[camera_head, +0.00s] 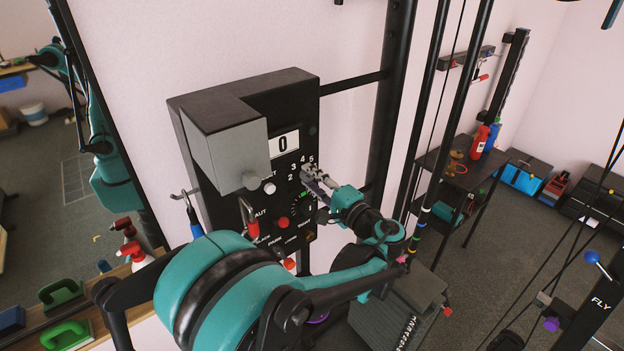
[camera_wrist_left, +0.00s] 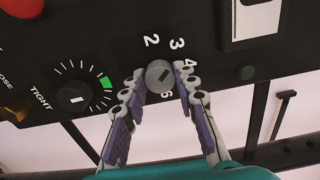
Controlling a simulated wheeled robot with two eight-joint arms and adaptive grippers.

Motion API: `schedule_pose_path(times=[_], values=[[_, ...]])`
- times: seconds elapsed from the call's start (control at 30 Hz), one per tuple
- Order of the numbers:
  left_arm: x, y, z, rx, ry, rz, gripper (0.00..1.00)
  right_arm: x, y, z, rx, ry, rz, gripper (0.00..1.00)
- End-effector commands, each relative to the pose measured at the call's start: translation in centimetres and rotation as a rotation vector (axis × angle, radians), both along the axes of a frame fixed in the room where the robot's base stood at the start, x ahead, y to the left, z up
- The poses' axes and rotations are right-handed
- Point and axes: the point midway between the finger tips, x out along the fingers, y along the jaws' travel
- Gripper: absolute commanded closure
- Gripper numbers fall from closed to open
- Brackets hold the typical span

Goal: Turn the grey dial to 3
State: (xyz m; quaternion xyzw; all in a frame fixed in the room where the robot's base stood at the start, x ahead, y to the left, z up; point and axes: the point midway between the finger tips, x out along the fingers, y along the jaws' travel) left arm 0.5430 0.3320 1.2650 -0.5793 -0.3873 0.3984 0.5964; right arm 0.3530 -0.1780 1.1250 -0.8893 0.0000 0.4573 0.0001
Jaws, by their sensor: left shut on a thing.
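The grey dial (camera_wrist_left: 158,77) is a small round knob on the black panel (camera_wrist_left: 110,30), ringed by white numbers; 2, 3 and 4 are legible in the left wrist view. A short dark mark on its face slants to the upper right, roughly toward 3 and 4; I cannot tell which exactly. My left gripper (camera_wrist_left: 160,86) has one finger on each side of the dial and is shut on it. In the head view my left gripper (camera_head: 313,177) reaches the panel's right side and hides most of the dial. My right gripper is not in view.
A grey box (camera_head: 227,155) juts out left of the dial. A black TIGHT knob (camera_wrist_left: 74,97) with a green mark and a red button (camera_head: 283,223) sit nearby. Black posts (camera_head: 390,90) stand to the right.

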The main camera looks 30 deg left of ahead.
Motion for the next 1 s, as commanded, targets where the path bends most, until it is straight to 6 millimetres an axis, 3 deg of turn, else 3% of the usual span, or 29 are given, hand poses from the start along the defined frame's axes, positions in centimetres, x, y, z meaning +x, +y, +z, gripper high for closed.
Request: schedule_pose_path(times=[0.57, 0.6, 0.63, 1.0], values=[[-0.03, 0.01, -0.06, -0.013, -0.027, 0.000, 1.00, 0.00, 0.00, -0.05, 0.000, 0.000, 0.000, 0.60], [-0.03, 0.01, -0.06, -0.012, -0.027, 0.000, 0.61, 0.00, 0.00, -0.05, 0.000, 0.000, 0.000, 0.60], [-0.03, 0.01, -0.06, -0.012, -0.026, 0.000, 0.53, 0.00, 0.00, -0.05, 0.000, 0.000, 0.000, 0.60], [-0.11, -0.30, -0.02, -0.012, -0.026, -0.001, 0.50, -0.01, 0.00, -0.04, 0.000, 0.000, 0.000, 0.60]])
